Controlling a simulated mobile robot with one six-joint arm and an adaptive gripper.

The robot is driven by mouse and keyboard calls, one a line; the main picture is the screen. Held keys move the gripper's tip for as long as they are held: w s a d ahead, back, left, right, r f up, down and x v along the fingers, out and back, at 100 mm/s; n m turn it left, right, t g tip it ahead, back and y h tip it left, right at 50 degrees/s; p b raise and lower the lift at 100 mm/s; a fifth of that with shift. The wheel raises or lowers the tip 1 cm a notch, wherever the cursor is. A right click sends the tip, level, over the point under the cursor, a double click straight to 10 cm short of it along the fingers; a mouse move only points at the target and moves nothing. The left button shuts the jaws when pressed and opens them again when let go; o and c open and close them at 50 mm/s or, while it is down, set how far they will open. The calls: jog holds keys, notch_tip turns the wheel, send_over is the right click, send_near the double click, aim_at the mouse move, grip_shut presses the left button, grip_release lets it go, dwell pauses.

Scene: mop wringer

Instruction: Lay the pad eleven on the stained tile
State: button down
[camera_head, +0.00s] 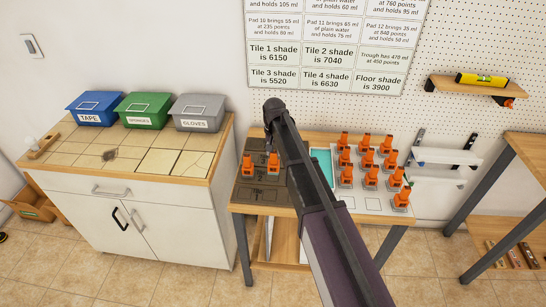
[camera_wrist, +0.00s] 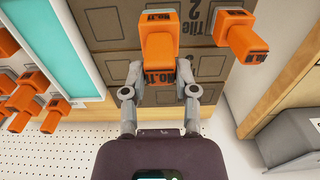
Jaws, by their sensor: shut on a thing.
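Pad eleven (camera_wrist: 158,45), an orange-handled pad with a label that reads like No.11, is between the fingers of my gripper (camera_wrist: 160,88) in the wrist view. The gripper is shut on it, over or on the dark board (camera_wrist: 108,65). I cannot tell whether the pad touches the board. A tile with a dark brown stain (camera_head: 110,153) lies on the cabinet top at left, well away from the gripper.
Another orange pad (camera_wrist: 240,38) stands on the board beside print reading "tile 2". Several orange pads (camera_head: 367,160) stand right of a turquoise trough (camera_head: 321,161). Three bins, blue (camera_head: 95,108), green (camera_head: 143,109) and grey (camera_head: 198,112), line the back of the cabinet top.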

jog(key=shift+w+a, duration=0.15)
jog(key=shift+w, duration=0.1)
jog(key=shift+w+a+f+b, duration=0.2)
jog(key=shift+w+f+b, duration=0.15)
jog(key=shift+f+b, duration=1.5)
jog(key=shift+f, duration=0.15)
jog(key=shift+c, duration=2)
grip_release()
jog(key=shift+r, duration=0.25)
notch_tip(320, 180, up, 12)
jog(key=p, duration=1.2)
